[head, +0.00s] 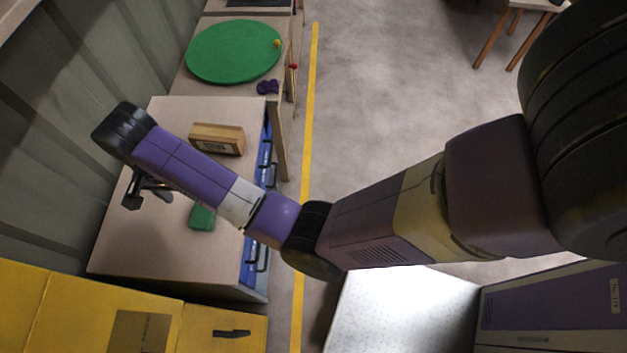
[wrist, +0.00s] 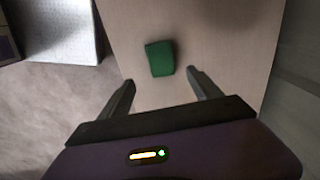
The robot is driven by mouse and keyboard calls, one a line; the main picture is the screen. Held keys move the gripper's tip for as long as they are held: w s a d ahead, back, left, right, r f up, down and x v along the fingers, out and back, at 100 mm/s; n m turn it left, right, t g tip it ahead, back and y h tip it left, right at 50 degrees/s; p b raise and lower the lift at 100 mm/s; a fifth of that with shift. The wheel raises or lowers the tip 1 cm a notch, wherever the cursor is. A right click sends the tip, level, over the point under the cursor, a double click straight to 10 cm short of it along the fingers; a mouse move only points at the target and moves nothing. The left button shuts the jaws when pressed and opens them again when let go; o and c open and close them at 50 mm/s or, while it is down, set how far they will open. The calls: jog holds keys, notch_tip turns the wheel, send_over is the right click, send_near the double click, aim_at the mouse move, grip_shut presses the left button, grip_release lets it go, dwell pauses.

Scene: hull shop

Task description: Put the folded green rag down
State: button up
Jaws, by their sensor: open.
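The folded green rag (head: 202,217) lies on the light wooden worktop (head: 128,247), partly hidden behind my arm in the head view. In the wrist view the rag (wrist: 160,58) lies flat on the worktop, beyond my fingertips and between their lines. My gripper (head: 150,192) is above the worktop, left of the rag in the head view. In the wrist view my gripper (wrist: 160,78) has its two fingers spread wide with nothing between them. The rag is apart from both fingers.
A wooden block-like box (head: 217,139) sits on the same worktop. Farther back are a round green mat (head: 234,51) and a small purple object (head: 267,87). A yellow cabinet (head: 75,312) stands in front, a ribbed wall (head: 95,60) at left. Open floor (head: 400,80) lies right.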

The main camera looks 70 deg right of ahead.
jog(key=s+d+f, duration=0.1)
jog(key=f, duration=0.1)
jog(key=s+d+f+n+t, duration=0.1)
jog(key=s+f, duration=0.1)
jog(key=f, duration=0.1)
jog(key=s+d+f+n+t, duration=0.1)
jog(key=f, duration=0.1)
jog(key=shift+s+d+f+h, duration=0.25)
jog(key=shift+s+d+h, duration=0.05)
jog(key=shift+s+h, duration=0.1)
jog(key=s+f+n, duration=0.1)
jog(key=s+d+f+n+t, duration=0.1)
jog(key=s, duration=0.1)
jog(key=shift+d+f+t, duration=0.1)
jog(key=shift+t, duration=0.2)
jog(key=s+a+r+n+t, duration=0.1)
jog(key=s+r+n+t, duration=0.3)
jog(key=s, duration=0.5)
jog(key=s+a+r+n+t, duration=0.1)
jog(key=s+r+n+t, duration=0.25)
jog(key=s, duration=0.65)
jog(key=s+a+r+n+t, duration=0.1)
jog(key=s+r, duration=0.2)
jog(key=r, duration=0.5)
jog(key=s+a+r+n+t+y, duration=0.1)
jog(key=s+r, duration=0.3)
jog(key=r, duration=0.4)
jog(key=shift+s+a+n+t, duration=0.25)
jog(key=shift+a+n+t, duration=0.1)
jog(key=shift+t, duration=0.4)
